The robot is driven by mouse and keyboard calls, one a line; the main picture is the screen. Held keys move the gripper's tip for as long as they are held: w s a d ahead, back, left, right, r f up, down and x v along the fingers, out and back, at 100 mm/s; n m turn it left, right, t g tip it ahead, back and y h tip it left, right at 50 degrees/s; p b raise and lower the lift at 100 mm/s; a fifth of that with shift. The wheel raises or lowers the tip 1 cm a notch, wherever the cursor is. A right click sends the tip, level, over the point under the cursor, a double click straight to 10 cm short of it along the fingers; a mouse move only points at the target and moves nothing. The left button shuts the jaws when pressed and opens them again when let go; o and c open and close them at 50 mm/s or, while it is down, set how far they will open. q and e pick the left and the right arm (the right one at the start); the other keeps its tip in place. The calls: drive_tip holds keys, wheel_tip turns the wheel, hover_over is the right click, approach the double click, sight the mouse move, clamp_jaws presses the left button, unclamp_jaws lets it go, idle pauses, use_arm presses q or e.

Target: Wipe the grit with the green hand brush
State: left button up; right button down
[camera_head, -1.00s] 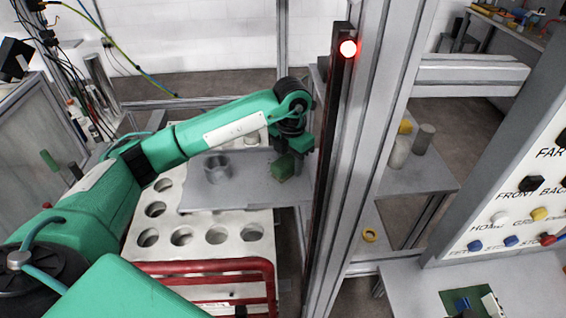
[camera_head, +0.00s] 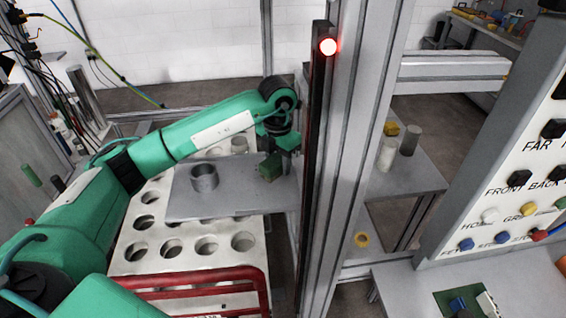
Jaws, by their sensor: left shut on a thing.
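My left gripper (camera_head: 279,148) reaches in from the left over a grey plate and points down near the dark upright post. It is shut on the green hand brush (camera_head: 270,168), a small dark green block at the plate's right end. I cannot tell whether the brush touches the plate (camera_head: 225,203) or hangs just above it. The grit does not show clearly in this view. My right gripper is not in view.
A grey cup (camera_head: 204,178) stands on the plate, left of the brush. A metal post (camera_head: 342,170) with a red lamp (camera_head: 328,46) rises close to the gripper's right. A white rack with holes (camera_head: 130,255), a red frame (camera_head: 200,280) and a button panel (camera_head: 500,215) stand nearer.

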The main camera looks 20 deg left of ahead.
sight(265, 163)
use_arm(q)
drive_tip(key=shift+s+a, duration=0.65)
drive_tip(key=shift+a, duration=0.35)
drive_tip(key=shift+s+a+f+b, duration=0.1)
drive_tip(key=shift+s+a+b, duration=0.2)
drive_tip(key=shift+a, duration=0.25)
drive_tip(key=shift+s+a+b, duration=0.2)
drive_tip(key=shift+s+a, duration=0.35)
drive_tip(key=shift+a, duration=0.3)
drive_tip(key=shift+s+a+b, duration=0.25)
drive_tip(key=shift+s+a, duration=0.3)
drive_tip(key=shift+a, duration=0.35)
drive_tip(key=shift+s+a+b, duration=0.2)
drive_tip(key=shift+s+a, duration=0.35)
drive_tip(key=shift+a, duration=0.3)
drive_tip(key=shift+r+p, duration=0.5)
drive_tip(key=shift+r, duration=0.4)
drive_tip(key=shift+r+p, duration=1.1)
drive_tip(key=shift+r, duration=1.15)
